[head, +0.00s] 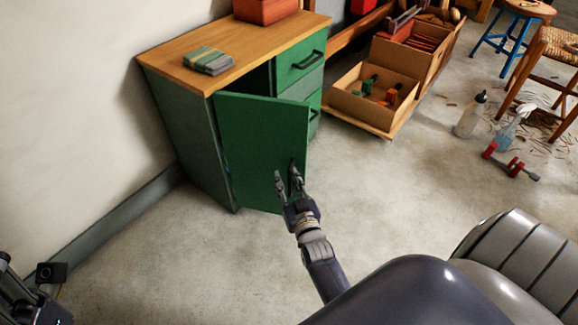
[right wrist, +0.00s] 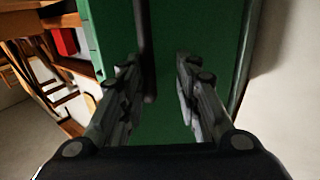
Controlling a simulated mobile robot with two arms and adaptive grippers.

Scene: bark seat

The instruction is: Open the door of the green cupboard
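The green cupboard (head: 190,135) stands against the wall with a wooden top. Its green door (head: 262,135) stands partly open, swung out towards me, with a dark gap behind its top edge. My right gripper (head: 288,184) is at the outer face of the door, near its free edge. In the right wrist view its two fingers (right wrist: 158,75) are apart, with the green door (right wrist: 170,110) beyond. A dark upright bar, seemingly the door handle (right wrist: 147,50), shows between them, closer to the left finger. I cannot tell whether they touch it. My left gripper's fingers are not seen.
Drawers (head: 300,62) with dark handles are right of the door. A stack of sheets (head: 208,62) and a red box (head: 265,10) lie on top. A low wooden box (head: 373,95) stands to the right. The floor in front of the door is clear.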

